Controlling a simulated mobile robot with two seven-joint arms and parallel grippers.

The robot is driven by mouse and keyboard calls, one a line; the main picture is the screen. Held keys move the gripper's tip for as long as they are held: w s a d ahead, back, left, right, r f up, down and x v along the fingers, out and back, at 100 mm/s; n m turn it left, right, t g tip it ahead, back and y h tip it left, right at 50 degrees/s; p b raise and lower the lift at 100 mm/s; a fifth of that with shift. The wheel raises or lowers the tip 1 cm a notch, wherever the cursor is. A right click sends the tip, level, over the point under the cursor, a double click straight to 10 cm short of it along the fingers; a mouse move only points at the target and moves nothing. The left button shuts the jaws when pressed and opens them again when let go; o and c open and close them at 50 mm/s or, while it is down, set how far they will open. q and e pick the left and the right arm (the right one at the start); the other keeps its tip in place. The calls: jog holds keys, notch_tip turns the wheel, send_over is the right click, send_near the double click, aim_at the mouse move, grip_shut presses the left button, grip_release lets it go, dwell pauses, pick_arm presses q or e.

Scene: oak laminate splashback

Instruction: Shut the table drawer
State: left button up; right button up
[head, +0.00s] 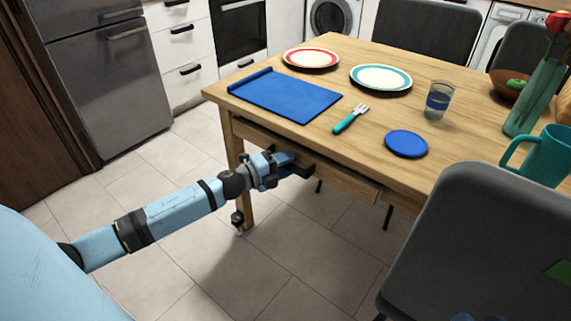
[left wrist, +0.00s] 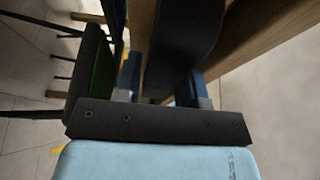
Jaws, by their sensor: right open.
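The wooden table drawer (head: 345,182) is under the near edge of the table (head: 430,160). Its front appears to stand out a little from the table frame, with a dark gap above it. The dark drawer handle (head: 300,171) is on its front, partly hidden by my left gripper (head: 284,164). In the left wrist view, the dark handle (left wrist: 183,45) runs between the two blue fingers of my left gripper (left wrist: 160,85), which are shut on it. Two blue tips of my right gripper (head: 475,318) show apart at the bottom edge of the head view, low by the grey chair.
A grey chair (head: 490,230) stands close at the right. On the tabletop are a blue mat (head: 285,95), plates, a fork (head: 350,118), a glass (head: 439,99), a blue coaster (head: 406,144) and a teal mug (head: 545,158). The tiled floor left of the table is clear.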

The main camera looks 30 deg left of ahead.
pick_arm(q)
grip_shut()
jog(key=shift+w+d+p, duration=0.15)
jog(key=shift+w+p, duration=0.25)
jog(key=shift+w, duration=1.45)
jog(key=shift+w+r, duration=0.1)
jog(key=shift+w, duration=0.1)
jog(key=shift+o, duration=0.2)
grip_release()
jog(key=o, duration=0.3)
jog(key=shift+w, duration=0.15)
